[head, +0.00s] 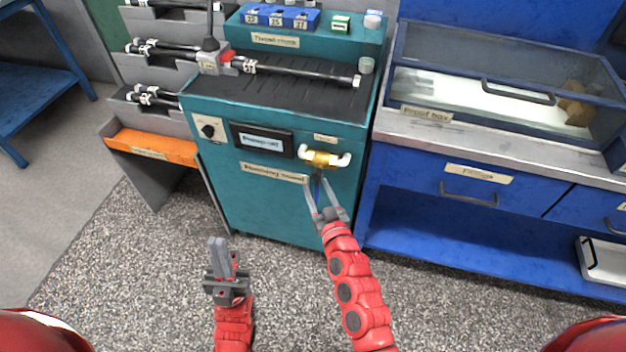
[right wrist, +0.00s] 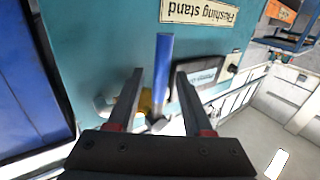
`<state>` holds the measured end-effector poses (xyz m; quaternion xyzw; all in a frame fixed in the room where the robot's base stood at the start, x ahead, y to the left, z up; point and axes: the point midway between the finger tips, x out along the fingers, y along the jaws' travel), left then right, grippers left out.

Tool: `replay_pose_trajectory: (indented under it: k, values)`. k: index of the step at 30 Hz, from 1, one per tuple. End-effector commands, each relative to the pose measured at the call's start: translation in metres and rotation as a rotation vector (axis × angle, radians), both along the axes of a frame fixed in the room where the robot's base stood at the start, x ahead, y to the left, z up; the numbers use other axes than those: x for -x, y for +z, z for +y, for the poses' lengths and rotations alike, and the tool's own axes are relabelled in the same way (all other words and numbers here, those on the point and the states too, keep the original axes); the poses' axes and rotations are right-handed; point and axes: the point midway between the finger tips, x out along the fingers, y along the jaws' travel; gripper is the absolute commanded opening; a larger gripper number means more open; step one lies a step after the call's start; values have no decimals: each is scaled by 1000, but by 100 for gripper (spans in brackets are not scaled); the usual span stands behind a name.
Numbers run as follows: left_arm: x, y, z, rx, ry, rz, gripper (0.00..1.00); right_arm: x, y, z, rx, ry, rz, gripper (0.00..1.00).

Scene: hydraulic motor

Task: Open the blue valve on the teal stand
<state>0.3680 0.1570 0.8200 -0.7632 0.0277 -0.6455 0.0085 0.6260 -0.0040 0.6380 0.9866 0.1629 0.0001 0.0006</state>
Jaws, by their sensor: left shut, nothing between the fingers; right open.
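The teal stand (head: 232,192) stands in front of me. A brass valve body (head: 321,158) with white pipe ends is on its front. The valve's blue handle (right wrist: 163,75) hangs down from the brass body and shows between the open fingers of my right gripper (right wrist: 159,74) in the right wrist view. In the head view the right gripper (head: 316,182) is just below the brass body, fingers toward the stand, partly covering the handle. I cannot tell whether a finger touches it. My left gripper (head: 219,240) is shut and empty, low in front of the stand.
A dark display (head: 262,141) and a knob (head: 209,130) are left of the valve. A blue bench (head: 420,185) with a glass-lidded box (head: 500,75) adjoins on the right. An orange tray (head: 150,146) is on the left. The speckled floor before the stand is clear.

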Motion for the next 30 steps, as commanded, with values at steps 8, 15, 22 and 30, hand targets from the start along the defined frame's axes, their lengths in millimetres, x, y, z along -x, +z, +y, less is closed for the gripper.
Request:
replay_pose_trajectory:
  k: [8,15,22,30]
  values:
    - [0,-2,0,0,0,0,0,-29,-1,10,1,0,2,51]
    - [0,-2,0,0,0,0,0,-33,-1,11,0,0,2,51]
    - [0,-2,0,0,0,0,0,-32,0,11,-1,0,1,29]
    - [0,-2,0,0,0,0,0,-32,0,11,-1,0,1,0]
